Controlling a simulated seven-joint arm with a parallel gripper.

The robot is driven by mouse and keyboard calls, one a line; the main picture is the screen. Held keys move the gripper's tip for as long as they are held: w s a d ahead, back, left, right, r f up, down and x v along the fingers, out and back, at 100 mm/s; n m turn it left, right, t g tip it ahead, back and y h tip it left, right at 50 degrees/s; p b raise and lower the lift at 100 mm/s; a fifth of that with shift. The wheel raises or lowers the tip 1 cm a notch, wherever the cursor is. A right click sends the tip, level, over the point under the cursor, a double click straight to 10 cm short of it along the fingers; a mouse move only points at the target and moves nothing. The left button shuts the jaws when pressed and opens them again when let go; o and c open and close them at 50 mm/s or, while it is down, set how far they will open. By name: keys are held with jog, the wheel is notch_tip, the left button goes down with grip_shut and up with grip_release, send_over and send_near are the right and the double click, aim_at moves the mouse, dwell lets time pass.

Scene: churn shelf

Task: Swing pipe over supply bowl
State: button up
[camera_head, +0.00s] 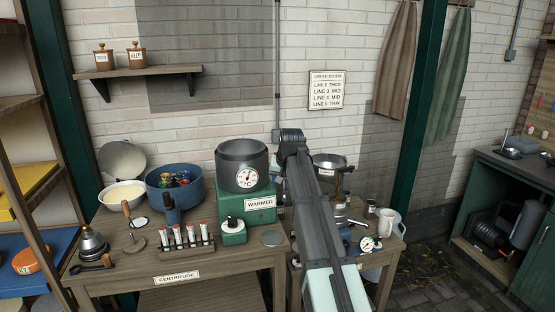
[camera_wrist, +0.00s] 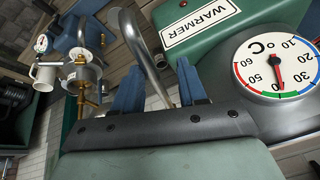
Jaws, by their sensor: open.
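The curved steel pipe (camera_wrist: 146,55) shows in the wrist view between the two blue fingers of my open gripper (camera_wrist: 159,72). I cannot tell whether either finger touches it. In the head view the pipe and the gripper are hidden by my arm. The steel supply bowl (camera_head: 329,162) tops a stand with brass fittings just right of my arm in the head view. The grey warmer pot (camera_head: 236,182), with a round gauge, sits on the green warmer base (camera_head: 236,207) to the left of my arm. The warmer's label and gauge fill the right of the wrist view.
A test-tube rack (camera_head: 187,244), a blue tub (camera_head: 160,196) and a white bowl (camera_head: 122,194) crowd the left table. A white mug (camera_head: 389,222) and a small dial (camera_head: 368,244) stand right of the bowl's stand. The brick wall (camera_head: 320,125) is close behind.

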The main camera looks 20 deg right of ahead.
jog(key=s+a+r, duration=0.1)
jog(key=s+r, duration=0.1)
jog(key=r, duration=0.3)
jog(key=s+a+r+m, duration=0.1)
jog(key=s+r, duration=0.1)
jog(key=r, duration=0.4)
jog(key=shift+a+m+h, duration=0.3)
jog(key=shift+c, duration=0.5)
